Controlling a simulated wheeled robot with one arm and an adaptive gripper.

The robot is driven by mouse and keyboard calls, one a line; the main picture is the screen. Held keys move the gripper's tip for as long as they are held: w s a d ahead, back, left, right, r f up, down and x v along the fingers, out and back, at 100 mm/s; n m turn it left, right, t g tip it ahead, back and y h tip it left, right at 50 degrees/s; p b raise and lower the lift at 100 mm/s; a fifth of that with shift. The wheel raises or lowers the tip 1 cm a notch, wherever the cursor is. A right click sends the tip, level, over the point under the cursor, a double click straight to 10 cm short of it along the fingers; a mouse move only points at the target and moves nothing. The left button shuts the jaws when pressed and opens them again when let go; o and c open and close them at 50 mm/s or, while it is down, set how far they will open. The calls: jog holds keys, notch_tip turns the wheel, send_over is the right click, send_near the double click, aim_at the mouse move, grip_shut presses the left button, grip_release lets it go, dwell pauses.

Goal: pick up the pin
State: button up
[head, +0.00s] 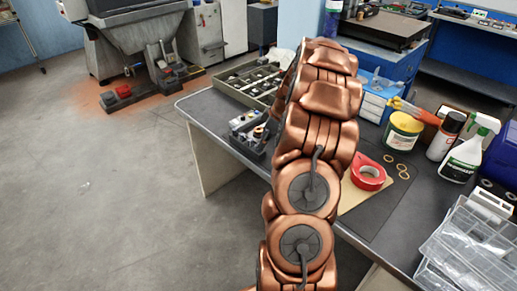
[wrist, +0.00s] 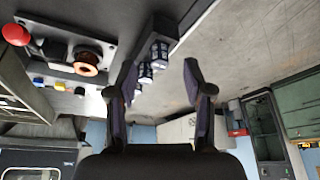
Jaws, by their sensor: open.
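I cannot make out a pin for certain in either view. In the wrist view, which looks turned over, my gripper (wrist: 159,64) is open, its two dark fingers apart with nothing held between them. Beyond the left finger is a dark block (wrist: 158,40) with small blue-and-white cylinders. Left of it is a dark bench unit (wrist: 118,20) with a copper-coloured ring (wrist: 87,62) and coloured knobs. The unit also shows in the head view (head: 246,142), at the bench's left edge beside my arm. My arm hides my gripper in the head view.
The dark bench (head: 208,108) runs under my arm. A parts tray (head: 232,84) lies at its far left. Red tape (head: 368,174), a yellow-green tub (head: 403,131), a spray bottle (head: 468,155) and clear organisers (head: 470,248) are on the right. The floor at left is open.

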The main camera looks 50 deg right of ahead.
aim_at(259, 151)
jog(key=shift+p+x, duration=0.5)
jog(key=shift+x, duration=1.35)
jog(key=shift+w, duration=0.15)
grip_shut()
